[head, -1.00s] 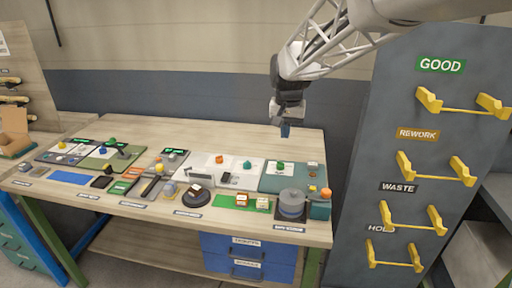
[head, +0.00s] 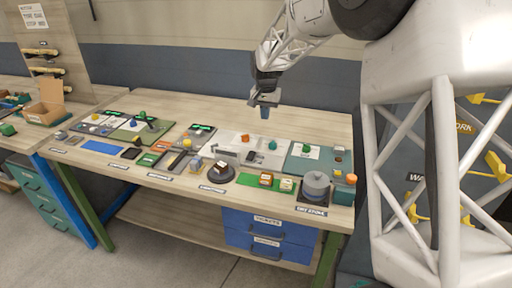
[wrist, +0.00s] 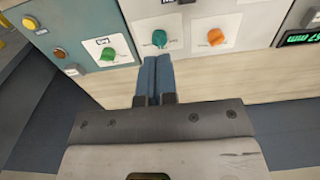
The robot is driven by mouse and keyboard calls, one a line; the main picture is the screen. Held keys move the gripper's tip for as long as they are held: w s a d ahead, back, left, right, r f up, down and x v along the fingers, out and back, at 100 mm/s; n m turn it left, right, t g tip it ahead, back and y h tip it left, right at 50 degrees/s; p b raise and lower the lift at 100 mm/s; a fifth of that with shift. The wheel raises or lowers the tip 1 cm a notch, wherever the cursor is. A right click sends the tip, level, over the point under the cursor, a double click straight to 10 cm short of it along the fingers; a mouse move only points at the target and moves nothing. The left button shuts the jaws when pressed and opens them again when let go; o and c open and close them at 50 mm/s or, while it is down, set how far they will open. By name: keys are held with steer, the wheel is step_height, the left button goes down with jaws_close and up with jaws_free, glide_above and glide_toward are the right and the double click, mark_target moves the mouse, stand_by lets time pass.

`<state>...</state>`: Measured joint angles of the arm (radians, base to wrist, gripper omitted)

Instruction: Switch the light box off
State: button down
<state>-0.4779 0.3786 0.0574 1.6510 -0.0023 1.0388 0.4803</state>
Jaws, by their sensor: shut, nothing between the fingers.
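A pale flat panel (head: 228,140) lies mid-bench with an orange knob (head: 246,139) and a teal knob (head: 272,144). It may be the light box, but its lettering is too small to read. In the wrist view its teal knob (wrist: 159,38) and orange knob (wrist: 215,37) sit on white cards. A teal panel (head: 296,165) beside it carries a green knob (head: 306,148), also in the wrist view (wrist: 107,54). My gripper (head: 264,112) is shut and empty, above the bench's rear edge behind the teal knob. Its blue fingers (wrist: 155,75) point towards that knob, apparently apart from it.
A grey round pot (head: 317,184) stands at the bench's right end. A dark round plate (head: 221,174) and a green mat (head: 250,180) lie at the front. Small units crowd the left. The rear strip of bench (head: 205,107) is clear. A cardboard box (head: 46,112) stands far left.

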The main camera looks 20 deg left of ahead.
glide_above(256, 154)
step_height(256, 154, down, 2)
steer(key=f, duration=0.1)
steer(key=shift+s+r, duration=0.25)
steer(key=shift+f, duration=0.15)
step_height(256, 154, down, 14)
steer(key=shift+r, duration=0.15)
stand_by(0.7)
stand_by(0.3)
steer(key=shift+w+f+g, duration=0.1)
steer(key=shift+f+g, duration=0.15)
steer(key=shift+g, duration=0.05)
steer(key=shift+r, duration=0.15)
